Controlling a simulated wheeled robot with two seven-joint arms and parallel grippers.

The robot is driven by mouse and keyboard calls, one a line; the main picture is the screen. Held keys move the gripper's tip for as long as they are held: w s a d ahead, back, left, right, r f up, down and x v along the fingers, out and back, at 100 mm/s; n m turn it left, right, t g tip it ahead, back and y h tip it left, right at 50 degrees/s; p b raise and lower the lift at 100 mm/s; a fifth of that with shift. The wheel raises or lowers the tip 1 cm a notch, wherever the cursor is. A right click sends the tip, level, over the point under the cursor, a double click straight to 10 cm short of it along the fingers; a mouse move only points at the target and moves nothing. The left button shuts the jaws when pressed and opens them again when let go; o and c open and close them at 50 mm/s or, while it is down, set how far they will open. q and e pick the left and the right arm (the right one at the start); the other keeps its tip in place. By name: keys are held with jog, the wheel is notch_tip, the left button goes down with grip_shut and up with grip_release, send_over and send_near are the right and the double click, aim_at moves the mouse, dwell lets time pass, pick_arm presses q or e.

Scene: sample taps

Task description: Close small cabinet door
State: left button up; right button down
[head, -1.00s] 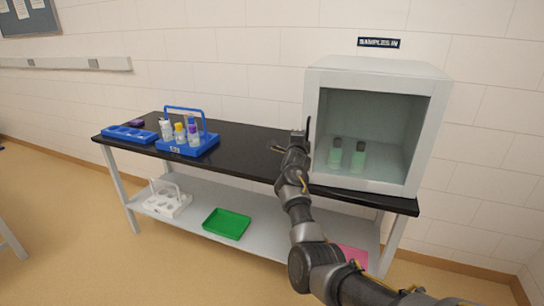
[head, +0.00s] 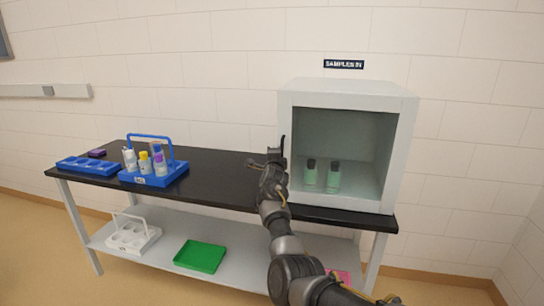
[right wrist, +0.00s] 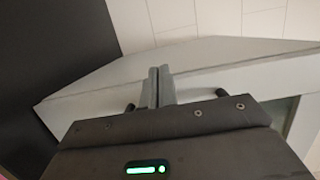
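The small white cabinet (head: 398,150) stands at the right end of the black bench. Its pale front frame surrounds a view of two green bottles with dark caps (head: 310,176) (head: 333,178) inside. The door seems to lie at or close to the front; I cannot tell whether a gap is left. My right gripper (head: 268,160) is at the front's left edge, beside a dark upright handle (head: 282,146). In the right wrist view, its fingers (right wrist: 160,84) are together at the pale frame, between two black handle ends (right wrist: 220,92). Contact is unclear. My left gripper is out of view.
A blue caddy with bottles (head: 153,180) and a blue tray (head: 86,167) stand on the bench's left side. The lower shelf holds a white caddy (head: 132,236), a green tray (head: 200,257) and something pink. Black bench top (head: 215,170) is clear left of the cabinet.

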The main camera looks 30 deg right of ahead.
jog(key=a+p, duration=0.1)
jog(key=a, duration=0.8)
jog(key=shift+a, duration=0.4)
jog(key=shift+s+a, duration=0.1)
